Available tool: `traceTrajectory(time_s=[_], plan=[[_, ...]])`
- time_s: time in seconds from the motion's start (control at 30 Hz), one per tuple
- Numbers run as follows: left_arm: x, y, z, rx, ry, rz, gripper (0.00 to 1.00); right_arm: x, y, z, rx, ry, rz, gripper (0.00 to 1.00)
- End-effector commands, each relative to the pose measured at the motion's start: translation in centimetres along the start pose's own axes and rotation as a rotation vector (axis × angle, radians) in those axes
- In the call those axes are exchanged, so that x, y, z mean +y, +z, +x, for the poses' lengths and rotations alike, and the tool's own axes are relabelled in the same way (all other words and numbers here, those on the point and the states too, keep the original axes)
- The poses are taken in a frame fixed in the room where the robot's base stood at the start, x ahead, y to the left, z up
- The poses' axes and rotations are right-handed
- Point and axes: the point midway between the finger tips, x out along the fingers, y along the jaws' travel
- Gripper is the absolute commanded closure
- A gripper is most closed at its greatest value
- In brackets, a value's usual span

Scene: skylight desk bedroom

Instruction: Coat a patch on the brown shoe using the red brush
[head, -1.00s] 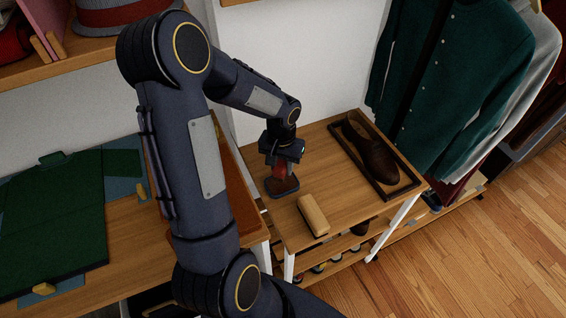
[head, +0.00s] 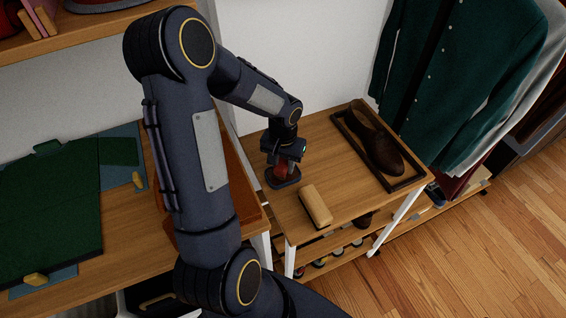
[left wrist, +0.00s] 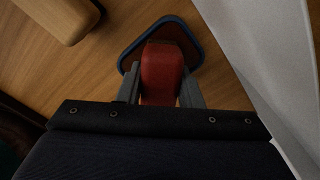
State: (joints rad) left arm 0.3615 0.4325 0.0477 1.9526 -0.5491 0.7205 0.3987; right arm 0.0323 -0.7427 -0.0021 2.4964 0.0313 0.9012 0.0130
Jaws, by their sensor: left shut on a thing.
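The brown shoe (head: 383,152) lies in a dark-framed tray (head: 349,142) at the back right of the small wooden table. My left gripper (head: 283,168) is low over the table's left part, shut on the red brush (head: 281,174). In the left wrist view the red brush (left wrist: 162,75) sits between the grey fingers, over a dark, blue-rimmed rest (left wrist: 132,53). The same rest (head: 270,181) shows under the brush in the head view. I cannot tell whether the brush touches it. The bristles are hidden. My right gripper is out of view.
A tan wooden block (head: 316,204) lies to the right of the gripper, near the table's front edge. The tabletop (head: 350,190) between block and tray is clear. Hanging clothes (head: 455,80) stand behind the tray. A desk with a green garment (head: 50,210) is at the left.

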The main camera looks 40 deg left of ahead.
Motion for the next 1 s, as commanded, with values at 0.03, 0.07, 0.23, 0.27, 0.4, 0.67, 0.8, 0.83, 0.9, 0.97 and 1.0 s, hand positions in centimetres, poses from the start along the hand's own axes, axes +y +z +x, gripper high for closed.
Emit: traceTrajectory(time_s=[0.03,0.07,0.23,0.27,0.4,0.67,0.8,0.83,0.9,0.97,1.0], plan=[[0.00,-0.01,-0.02,0.000,0.000,0.000,0.86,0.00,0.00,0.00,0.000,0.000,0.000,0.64],[0.00,-0.01,-0.02,0.000,0.000,0.000,0.86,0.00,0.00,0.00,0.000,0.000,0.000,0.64],[0.00,-0.01,0.08,0.000,0.000,0.000,0.86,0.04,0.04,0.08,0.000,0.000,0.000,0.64],[0.00,-0.01,0.12,0.000,0.000,0.000,0.86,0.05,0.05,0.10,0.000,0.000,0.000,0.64],[0.00,-0.01,0.30,0.000,0.000,0.000,0.86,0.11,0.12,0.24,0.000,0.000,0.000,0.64],[0.00,-0.01,0.62,0.000,0.000,0.000,0.86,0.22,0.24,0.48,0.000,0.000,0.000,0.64],[0.00,-0.01,0.67,0.000,0.000,0.000,0.86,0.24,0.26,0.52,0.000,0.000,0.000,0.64],[0.00,-0.01,0.66,0.000,0.000,0.000,0.86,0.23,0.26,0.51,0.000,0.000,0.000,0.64],[0.00,-0.01,0.67,0.000,0.000,0.000,0.86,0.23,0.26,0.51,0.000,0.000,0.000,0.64],[0.00,-0.01,0.67,0.000,0.000,0.000,0.86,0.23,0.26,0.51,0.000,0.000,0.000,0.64],[0.00,-0.01,0.67,0.000,0.000,0.000,0.86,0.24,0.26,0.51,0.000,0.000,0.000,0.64]])
